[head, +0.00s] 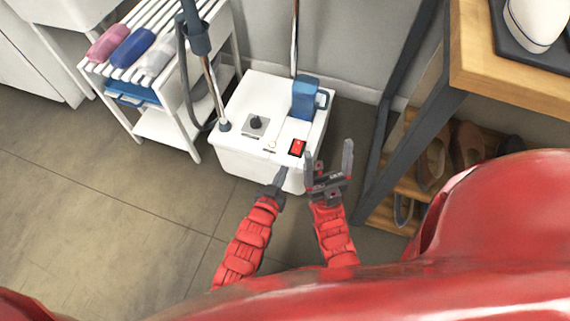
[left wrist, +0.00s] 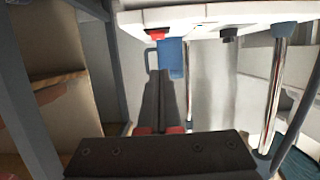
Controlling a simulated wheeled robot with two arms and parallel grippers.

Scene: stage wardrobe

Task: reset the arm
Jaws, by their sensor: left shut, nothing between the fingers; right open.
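My left gripper (head: 284,176) is shut and empty at the near front edge of a white machine (head: 235,160). Its closed fingers (left wrist: 163,98) also show in the left wrist view, below a red switch (left wrist: 155,35) and a blue jug-like part (left wrist: 170,58). My right gripper (head: 328,162) is open and empty, just right of the left one, near the machine's front right corner. In the head view the red switch (head: 297,147) sits on the machine's top, near that corner. I cannot tell whether the left fingertips touch the machine.
A white rack (head: 165,128) with folded cloths stands left. A wooden table (head: 490,65) with dark legs and shoes (head: 432,155) beneath is right. Floor (head: 120,215) at left is clear.

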